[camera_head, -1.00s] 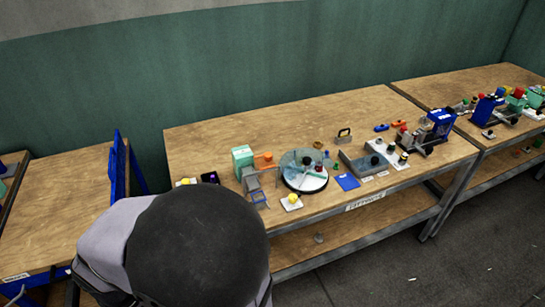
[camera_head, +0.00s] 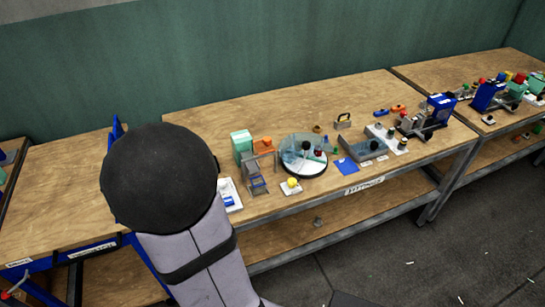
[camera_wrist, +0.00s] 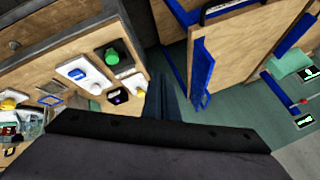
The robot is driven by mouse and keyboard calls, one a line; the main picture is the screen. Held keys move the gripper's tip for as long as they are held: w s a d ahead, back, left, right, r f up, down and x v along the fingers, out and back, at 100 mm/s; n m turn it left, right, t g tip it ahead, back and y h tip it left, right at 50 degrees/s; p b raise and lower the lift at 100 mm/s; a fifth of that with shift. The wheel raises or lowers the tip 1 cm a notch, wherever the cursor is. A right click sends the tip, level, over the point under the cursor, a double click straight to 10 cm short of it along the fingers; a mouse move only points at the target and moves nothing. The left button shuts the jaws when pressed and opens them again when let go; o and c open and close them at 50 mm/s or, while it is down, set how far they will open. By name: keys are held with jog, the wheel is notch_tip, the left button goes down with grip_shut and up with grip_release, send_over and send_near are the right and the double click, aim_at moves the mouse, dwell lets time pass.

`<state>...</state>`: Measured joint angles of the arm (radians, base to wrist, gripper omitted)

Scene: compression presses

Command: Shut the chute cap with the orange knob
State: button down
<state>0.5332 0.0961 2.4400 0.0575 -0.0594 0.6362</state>
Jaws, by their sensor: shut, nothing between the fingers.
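No chute cap with an orange knob can be made out for certain. An orange part (camera_head: 264,146) stands beside a teal box (camera_head: 242,144) on the middle bench in the head view; its shape is too small to tell. My gripper (camera_wrist: 164,82) is shut and empty in the wrist view, pointing past the edge of a bench. In the head view my own arm hides it.
A round turntable (camera_head: 304,158), a grey tray (camera_head: 362,150) and a yellow button (camera_head: 292,183) stand on the middle bench (camera_head: 210,122). A blue frame (camera_wrist: 205,75) edges a wooden panel right of my fingers. The back strip of the bench is clear.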

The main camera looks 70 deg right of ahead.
jog(key=s+d+f+m+h+b, duration=0.1)
jog(key=d+f+m+h+b, duration=0.3)
jog(key=d, duration=0.7)
jog(key=m+g+h+b, duration=0.3)
jog(key=m+h+b, duration=0.7)
jog(key=m+b, duration=0.5)
send_near(274, 149)
jog(key=s+d+r+m+p, duration=0.1)
jog(key=s+d+r, duration=0.1)
jog(key=s, duration=0.2)
jog(key=d, duration=0.3)
jog(key=w+d+p, duration=0.1)
jog(key=d, duration=0.2)
jog(key=w+d+p, duration=0.1)
jog(key=d, duration=0.2)
jog(key=shift+w+d+r, duration=0.2)
jog(key=shift+d+r, duration=0.05)
jog(key=shift+d, duration=0.05)
jog(key=shift+w+a+p, duration=0.2)
jog(key=shift+w+a, duration=0.1)
jog(key=shift+w, duration=0.3)
jog(key=shift+w+a+p, duration=0.15)
jog(key=shift+w+a, duration=0.1)
jog(key=shift+w, duration=0.35)
jog(key=shift+w+a+p, duration=0.2)
jog(key=shift+w+a, duration=0.1)
jog(key=shift+w, duration=0.3)
jog(key=shift+f, duration=0.1)
